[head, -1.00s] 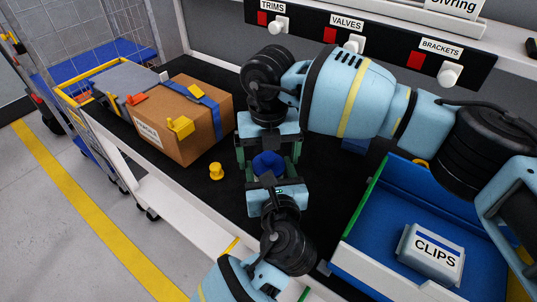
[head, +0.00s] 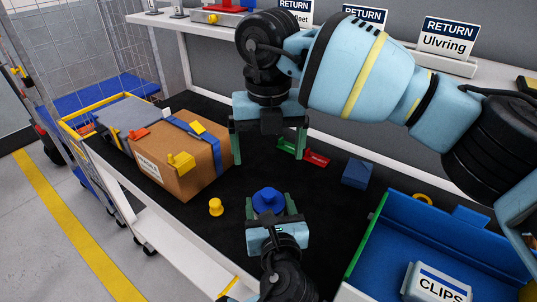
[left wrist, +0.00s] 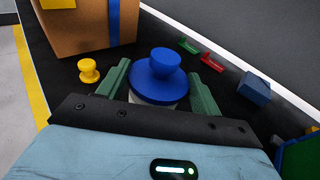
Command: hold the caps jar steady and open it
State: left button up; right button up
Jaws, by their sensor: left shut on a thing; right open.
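The caps jar (left wrist: 148,99) stands on the black bench top, its pale body mostly hidden. Its blue lid (head: 268,200), with a round knob, sits on top and also shows in the left wrist view (left wrist: 158,92); I cannot tell how tightly it sits. My left gripper (head: 271,211) is shut on the jar, with green fingers on either side below the lid. My right gripper (head: 268,148) is open and empty, fingers pointing down, above and behind the jar and apart from it.
A yellow knobbed piece (head: 215,207) stands left of the jar, near a cardboard box (head: 190,165). Behind lie a green piece (head: 289,148), a red piece (head: 316,159) and a blue block (head: 356,173). A blue bin (head: 400,235) holding a CLIPS container (head: 436,285) stands right.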

pick_arm(q)
jog(key=o, duration=1.5)
jog(key=shift+c, duration=0.2)
jog(key=shift+p+v, duration=0.4)
jog(key=shift+v, duration=3.55)
